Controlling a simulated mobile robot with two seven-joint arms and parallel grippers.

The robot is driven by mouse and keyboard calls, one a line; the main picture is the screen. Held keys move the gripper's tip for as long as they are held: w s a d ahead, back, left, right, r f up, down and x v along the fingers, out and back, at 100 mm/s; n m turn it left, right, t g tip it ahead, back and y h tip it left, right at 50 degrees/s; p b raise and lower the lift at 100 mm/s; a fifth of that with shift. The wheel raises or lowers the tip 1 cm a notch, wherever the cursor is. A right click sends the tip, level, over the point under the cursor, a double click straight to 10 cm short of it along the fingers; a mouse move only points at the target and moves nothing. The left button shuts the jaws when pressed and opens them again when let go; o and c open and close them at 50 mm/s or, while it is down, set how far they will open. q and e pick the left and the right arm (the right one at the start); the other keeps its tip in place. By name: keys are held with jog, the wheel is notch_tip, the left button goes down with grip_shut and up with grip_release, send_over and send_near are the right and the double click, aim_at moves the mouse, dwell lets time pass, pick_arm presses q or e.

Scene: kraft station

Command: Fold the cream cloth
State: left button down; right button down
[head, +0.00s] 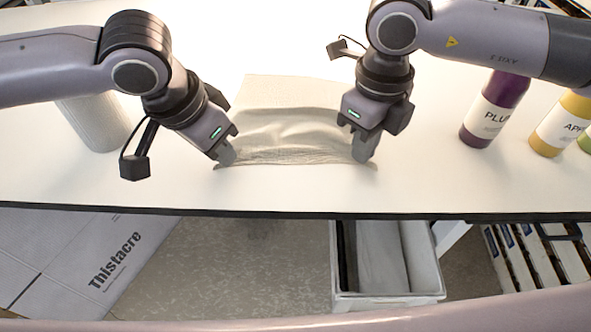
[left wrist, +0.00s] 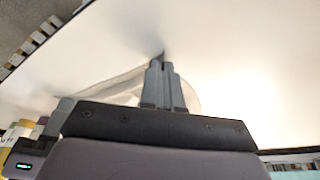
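The cream cloth (head: 285,128) lies on the white table, with its near part raised in soft wrinkles between my two grippers. My left gripper (head: 226,158) is at the cloth's near left corner. In the left wrist view its fingers (left wrist: 161,68) are closed together with cloth (left wrist: 122,88) spreading from them, so it looks shut on the cloth. My right gripper (head: 364,156) is at the near right corner, its fingertips down at the cloth's edge. Its fingers look close together with the cloth drawn toward them. The cloth between the two grippers hangs in a shallow fold.
A pale ribbed cylinder (head: 97,120) stands left behind my left arm. A purple bottle (head: 494,108) and a yellow bottle (head: 562,122) stand at the right. The table's near edge (head: 290,214) is just in front. A grey-white bin (head: 385,300) and a Thistacre box (head: 85,260) are below.

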pick_arm(q)
jog(key=shift+a, duration=0.1)
dwell(0.3)
